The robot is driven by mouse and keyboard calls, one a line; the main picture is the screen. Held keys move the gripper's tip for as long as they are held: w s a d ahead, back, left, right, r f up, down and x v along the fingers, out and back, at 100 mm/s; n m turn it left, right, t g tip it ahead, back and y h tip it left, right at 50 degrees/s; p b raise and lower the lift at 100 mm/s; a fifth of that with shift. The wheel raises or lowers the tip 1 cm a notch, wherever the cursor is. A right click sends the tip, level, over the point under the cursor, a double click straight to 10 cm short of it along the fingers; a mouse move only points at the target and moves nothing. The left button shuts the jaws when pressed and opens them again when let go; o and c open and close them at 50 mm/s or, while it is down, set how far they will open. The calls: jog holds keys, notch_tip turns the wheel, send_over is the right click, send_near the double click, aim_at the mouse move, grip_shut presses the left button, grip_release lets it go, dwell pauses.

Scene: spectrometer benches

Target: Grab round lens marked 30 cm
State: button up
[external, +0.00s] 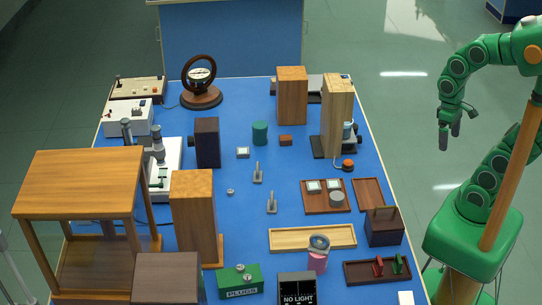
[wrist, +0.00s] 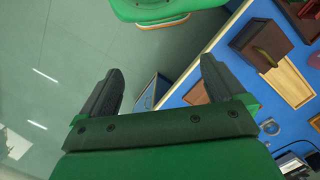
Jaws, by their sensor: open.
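My green gripper (external: 456,130) hangs in the air beyond the right edge of the blue bench (external: 215,270). In the wrist view my gripper (wrist: 160,70) shows two dark fingers spread wide with nothing between them. I cannot read a 30 cm mark on anything. Possible lenses are a round glassy disc (external: 319,242) on top of a pink holder (external: 317,262) near the front, a round grey piece (external: 337,199) in a brown tray (external: 313,204), and a small round piece (external: 230,191) mid-bench. Two square framed pieces (external: 313,186) share that tray. My gripper is well apart from them all.
Tall wooden blocks (external: 292,95) (external: 338,118) stand at the back right, and another block (external: 194,216) and a wooden shelf (external: 85,170) at the left. A dark handled box (external: 383,227) sits at the right edge. The floor around my gripper is clear.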

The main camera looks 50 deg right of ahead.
jog(key=w+a+f+m+t+y, duration=0.3)
jog(key=w+a+f+m, duration=0.3)
jog(key=w+a, duration=0.5)
jog(key=w+a+f+m+t+y, duration=0.25)
jog(key=w+a+f+m, duration=0.3)
jog(key=w+a, duration=0.55)
jog(key=w+a+f+m+t+y, duration=0.2)
jog(key=w+a+f+m+y, duration=0.3)
jog(key=w+a, duration=0.65)
jog(key=m+t+h, duration=0.2)
jog(key=m+t, duration=0.2)
jog(key=m, duration=0.6)
send_near(267, 206)
jog(key=shift+w+a+r+y, duration=0.1)
jog(key=shift+a+r+y, duration=0.05)
jog(key=shift+a+r, duration=0.25)
jog(key=shift+w+a+r+y, duration=0.1)
jog(key=shift+a+r, duration=0.2)
jog(key=shift+r, duration=0.25)
jog(key=shift+w+d+f+m+t, duration=0.15)
jog(key=shift+w+f+m+t, duration=0.25)
jog(key=shift+f+m, duration=0.35)
jog(key=shift+r+x, duration=0.1)
jog(key=shift+x, duration=1.85)
jog(key=shift+r+x, duration=0.15)
jog(key=shift+x, duration=1.8)
jog(key=shift+c, duration=0.5)
jog(key=c, duration=1)
